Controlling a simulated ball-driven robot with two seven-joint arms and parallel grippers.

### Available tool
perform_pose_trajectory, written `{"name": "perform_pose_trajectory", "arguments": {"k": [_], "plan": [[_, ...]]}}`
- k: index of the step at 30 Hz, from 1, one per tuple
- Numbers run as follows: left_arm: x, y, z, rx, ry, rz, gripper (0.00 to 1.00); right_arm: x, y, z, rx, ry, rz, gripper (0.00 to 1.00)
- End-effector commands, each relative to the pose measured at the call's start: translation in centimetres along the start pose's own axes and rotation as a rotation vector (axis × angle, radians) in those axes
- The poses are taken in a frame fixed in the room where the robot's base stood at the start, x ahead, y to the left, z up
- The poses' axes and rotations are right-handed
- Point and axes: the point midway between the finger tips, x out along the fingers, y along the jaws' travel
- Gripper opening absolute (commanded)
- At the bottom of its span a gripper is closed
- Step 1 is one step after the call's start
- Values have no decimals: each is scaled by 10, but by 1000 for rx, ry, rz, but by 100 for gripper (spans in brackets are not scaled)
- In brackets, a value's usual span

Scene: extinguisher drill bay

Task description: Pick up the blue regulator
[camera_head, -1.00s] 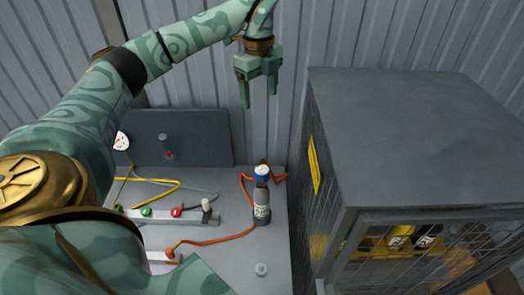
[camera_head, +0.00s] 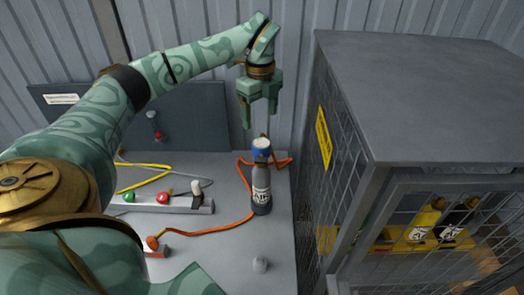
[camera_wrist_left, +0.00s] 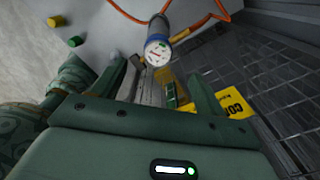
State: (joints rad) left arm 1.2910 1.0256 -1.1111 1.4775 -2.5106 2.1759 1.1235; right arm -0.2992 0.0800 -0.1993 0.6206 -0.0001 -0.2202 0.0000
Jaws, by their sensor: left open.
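The blue regulator (camera_head: 262,149) sits on top of an upright grey bottle (camera_head: 261,187) with a white label, near the right edge of the grey bench. An orange hose runs from around it. In the left wrist view the regulator (camera_wrist_left: 157,49) shows a round white gauge face with a blue rim, just beyond the fingers. My left gripper (camera_head: 260,113) is open and empty, pointing down, a little above the regulator and apart from it. It also shows in the left wrist view (camera_wrist_left: 168,84). My right gripper is not in view.
A corrugated wall rises behind.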

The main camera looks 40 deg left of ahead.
Motion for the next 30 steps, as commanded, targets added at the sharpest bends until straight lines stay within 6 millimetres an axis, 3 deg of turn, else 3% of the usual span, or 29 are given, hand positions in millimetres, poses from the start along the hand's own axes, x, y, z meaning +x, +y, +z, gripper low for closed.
{"name": "perform_pose_trajectory", "arguments": {"k": [1,6,14,21,30], "plan": [[16,1,-1,1,2,5,73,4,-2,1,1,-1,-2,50],[52,1,-1,0,1,3,73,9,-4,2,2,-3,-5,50],[76,1,-2,0,1,1,73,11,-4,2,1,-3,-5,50],[114,3,-5,-1,1,2,73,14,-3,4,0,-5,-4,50],[120,2,-5,-1,0,-1,73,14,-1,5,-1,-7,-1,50]]}}
